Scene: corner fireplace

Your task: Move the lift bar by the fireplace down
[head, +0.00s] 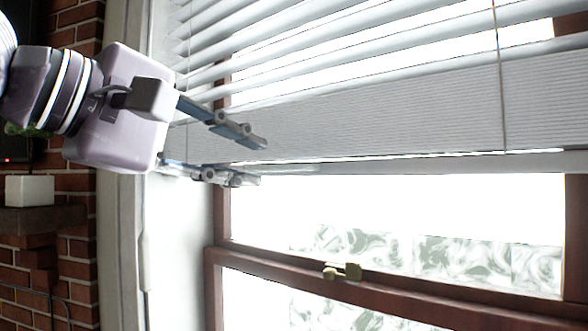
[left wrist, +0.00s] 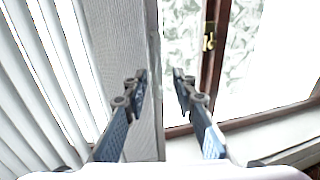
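The lift bar (head: 420,164) is the pale rail along the bottom of the white window blind, under a stack of gathered slats (head: 400,115). In the left wrist view the lift bar (left wrist: 153,30) runs upright near the middle. My left gripper (head: 258,162) is open at the bar's left part. One finger is over the slat stack and the other is below the bar. In the left wrist view the gripper (left wrist: 159,74) has the bar's edge between its fingers, with gaps showing. I cannot tell whether either finger touches it. My right gripper is out of view.
The brown-framed window (head: 400,295) with a brass latch (head: 342,271) is below the blind. A brick wall (head: 75,240) with a mantel shelf (head: 40,218) and white box (head: 28,190) is at left. A pull cord handle (head: 145,262) hangs beside the window frame.

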